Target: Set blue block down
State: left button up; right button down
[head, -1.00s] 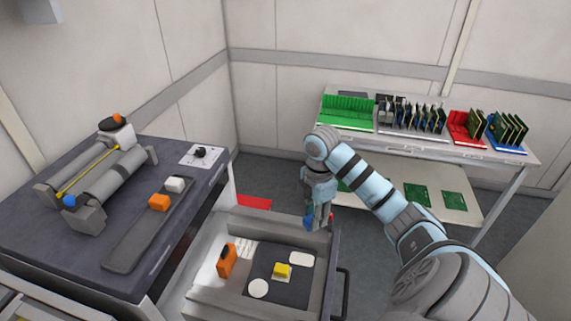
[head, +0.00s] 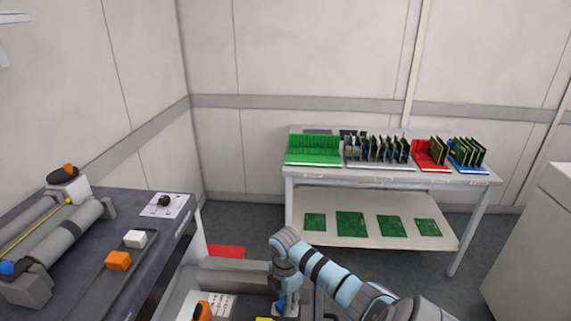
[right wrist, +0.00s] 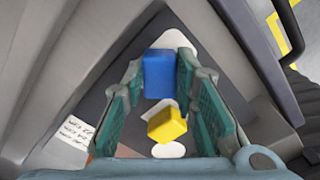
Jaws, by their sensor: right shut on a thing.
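The blue block (right wrist: 158,74) is between the fingers of my right gripper (right wrist: 165,85) in the right wrist view. The gripper is shut on it. In the head view my right gripper (head: 285,308) points down at the right part of the open drawer (head: 235,276), and only a bit of blue shows at its fingers. Below the block, a dark drawer mat carries white patches, one partly hidden behind the block. I cannot tell whether the block touches the mat. A yellow block (right wrist: 167,124) sits close to the blue one. My left gripper is not in view.
An orange item (head: 203,311) stands at the drawer's left, near a written label (right wrist: 78,133). The drawer walls close in around my gripper. The dark trolley top (head: 140,205) at left holds an orange block (head: 118,261) and a white block (head: 135,239). A table with board racks (head: 375,172) stands behind.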

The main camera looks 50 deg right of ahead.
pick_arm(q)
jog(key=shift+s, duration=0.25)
pick_arm(e)
jog(key=shift+s+f, duration=0.1)
jog(key=shift+s, duration=0.05)
jog(key=shift+f, duration=0.15)
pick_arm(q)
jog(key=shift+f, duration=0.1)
pick_arm(e)
jog(key=c, duration=1.3)
grip_release()
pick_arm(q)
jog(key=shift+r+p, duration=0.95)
pick_arm(e)
notch_tip(320, 180, up, 12)
jog(key=shift+r, duration=0.2)
